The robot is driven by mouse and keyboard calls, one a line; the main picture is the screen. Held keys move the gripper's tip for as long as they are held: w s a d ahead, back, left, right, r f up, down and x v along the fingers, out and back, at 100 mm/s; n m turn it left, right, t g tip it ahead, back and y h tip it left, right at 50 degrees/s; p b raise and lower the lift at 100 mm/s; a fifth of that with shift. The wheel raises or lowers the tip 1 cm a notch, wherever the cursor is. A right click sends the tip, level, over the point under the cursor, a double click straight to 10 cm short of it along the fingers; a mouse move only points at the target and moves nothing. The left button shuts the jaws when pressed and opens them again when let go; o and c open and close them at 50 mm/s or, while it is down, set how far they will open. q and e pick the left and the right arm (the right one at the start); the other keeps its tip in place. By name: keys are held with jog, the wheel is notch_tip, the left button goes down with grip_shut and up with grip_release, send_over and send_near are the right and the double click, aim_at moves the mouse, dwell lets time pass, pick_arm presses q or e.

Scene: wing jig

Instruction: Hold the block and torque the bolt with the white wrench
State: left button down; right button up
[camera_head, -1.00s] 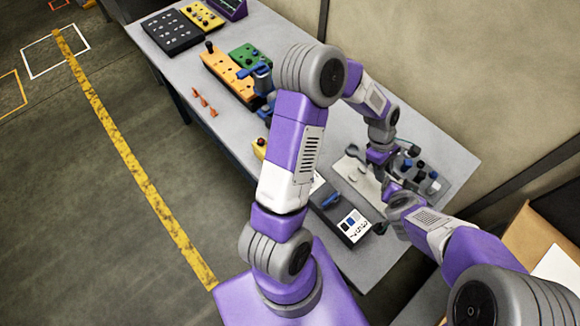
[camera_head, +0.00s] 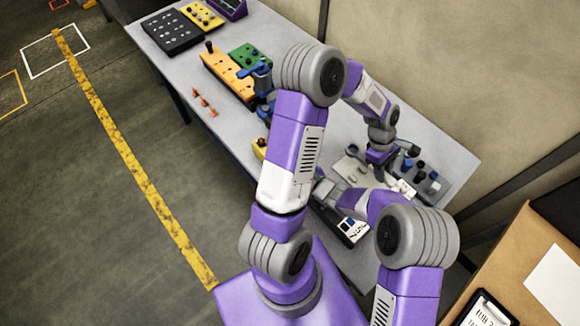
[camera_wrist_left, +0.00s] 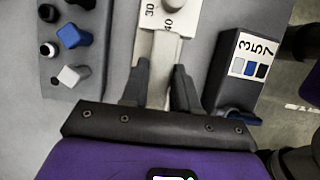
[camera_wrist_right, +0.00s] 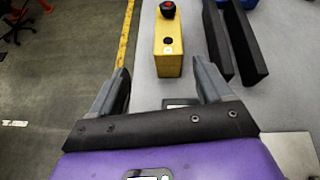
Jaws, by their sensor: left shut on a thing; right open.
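In the left wrist view, my left gripper (camera_wrist_left: 160,88) is shut on a narrow grey block (camera_wrist_left: 160,75). This block joins a pale plate (camera_wrist_left: 183,22) marked 30 and 40. In the head view, my left gripper (camera_head: 381,166) is over the pale fixture on the right part of the bench. My right gripper (camera_wrist_right: 165,88) is open and empty in its wrist view. A white-capped piece (camera_wrist_left: 70,77) stands in a grey rack with blue and black pieces; I cannot tell whether it is the white wrench. I cannot make out the bolt.
A dark box (camera_wrist_left: 232,85) with a "357" label stands right of the left gripper. A yellow box (camera_wrist_right: 168,52) with a red button and two black plates (camera_wrist_right: 238,45) lie ahead of the right gripper. Orange and green fixtures (camera_head: 225,70) are farther left.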

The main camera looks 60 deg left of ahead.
aim_at(259, 152)
jog(key=a+f, duration=0.1)
jog(key=a, duration=0.3)
jog(key=s+a+f+m, duration=0.1)
jog(key=a+f, duration=0.1)
jog(key=a, duration=0.2)
jog(key=s+a+f+m+y, duration=0.1)
jog(key=a, duration=0.3)
jog(key=shift+f, duration=0.4)
jog(key=c, duration=1.4)
jog(key=shift+o, duration=0.2)
